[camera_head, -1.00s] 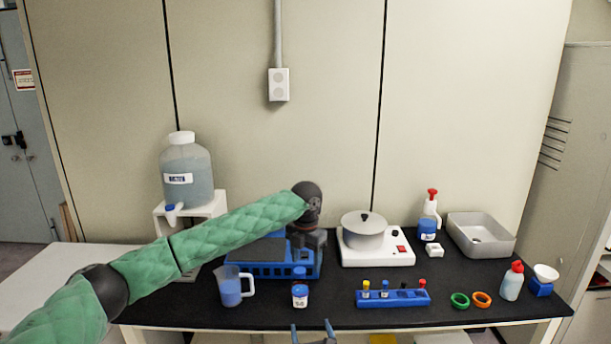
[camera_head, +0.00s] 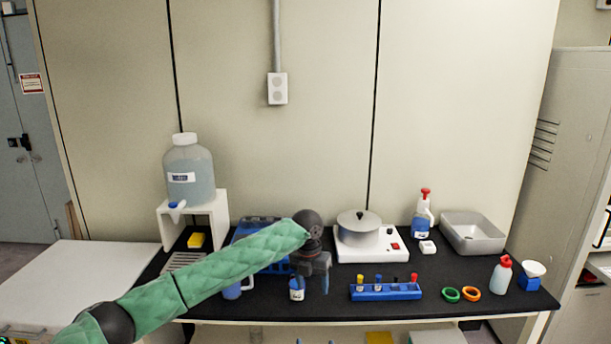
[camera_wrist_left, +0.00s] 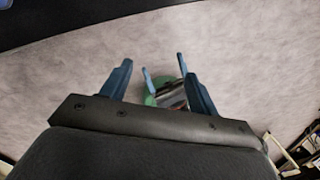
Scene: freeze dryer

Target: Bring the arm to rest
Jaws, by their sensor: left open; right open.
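My left arm, in a green quilted sleeve, reaches in from the left in the head view. My left gripper (camera_head: 313,278) hangs open and empty in front of the blue rack, near a small blue-and-white jar (camera_head: 297,290). In the left wrist view my left gripper (camera_wrist_left: 158,70) shows two blue fingers spread apart with nothing between them, above the grey floor. My right gripper (camera_head: 315,342) barely shows at the bottom edge of the head view. It is open and also appears farther off, between the left fingers, in the left wrist view (camera_wrist_left: 163,80).
The black bench (camera_head: 395,308) carries a blue rack (camera_head: 258,222), a partly hidden beaker (camera_head: 232,291), a hotplate with a pot (camera_head: 358,230), a tube rack (camera_head: 386,292), a metal basin (camera_head: 473,232) and bottles. A large carboy (camera_head: 187,170) stands at left.

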